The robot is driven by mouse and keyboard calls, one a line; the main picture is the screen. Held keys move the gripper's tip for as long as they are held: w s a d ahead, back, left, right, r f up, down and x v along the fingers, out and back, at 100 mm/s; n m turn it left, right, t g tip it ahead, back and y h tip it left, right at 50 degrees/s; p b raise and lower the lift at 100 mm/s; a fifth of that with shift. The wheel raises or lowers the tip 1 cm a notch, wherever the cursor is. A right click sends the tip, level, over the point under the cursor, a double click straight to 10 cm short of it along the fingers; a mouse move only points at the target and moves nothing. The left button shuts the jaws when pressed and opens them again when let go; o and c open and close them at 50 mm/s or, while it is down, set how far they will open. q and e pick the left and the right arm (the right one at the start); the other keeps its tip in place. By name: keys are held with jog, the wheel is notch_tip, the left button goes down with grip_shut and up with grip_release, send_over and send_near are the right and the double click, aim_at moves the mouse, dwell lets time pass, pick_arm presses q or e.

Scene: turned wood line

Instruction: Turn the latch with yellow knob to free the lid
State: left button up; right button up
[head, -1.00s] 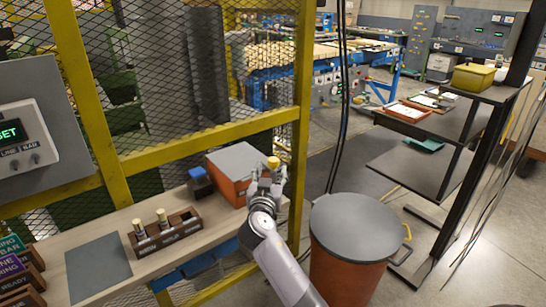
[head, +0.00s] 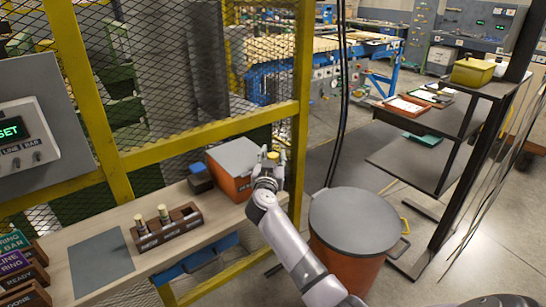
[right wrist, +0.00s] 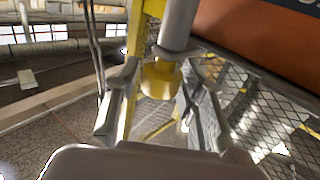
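The orange box (head: 232,186) with a grey lid (head: 236,156) stands at the right end of the wooden bench. The yellow knob (head: 273,155) of the latch is at the box's right side; in the right wrist view the knob (right wrist: 160,80) sits at the end of a grey cylinder (right wrist: 178,28). My right gripper (head: 270,168) is at the knob. In the right wrist view its fingers (right wrist: 160,105) are open, one on each side of the knob, with gaps visible. The lid lies flat on the box. Part of the latch is hidden by the gripper. My left gripper is out of view.
A blue block (head: 200,178) stands left of the box. A dark rack with pegs (head: 166,229) and a grey mat (head: 100,264) are farther left. A yellow mesh fence (head: 215,133) runs behind the bench. A lidded orange bin (head: 346,262) stands close right of my arm.

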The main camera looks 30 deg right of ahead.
grip_shut()
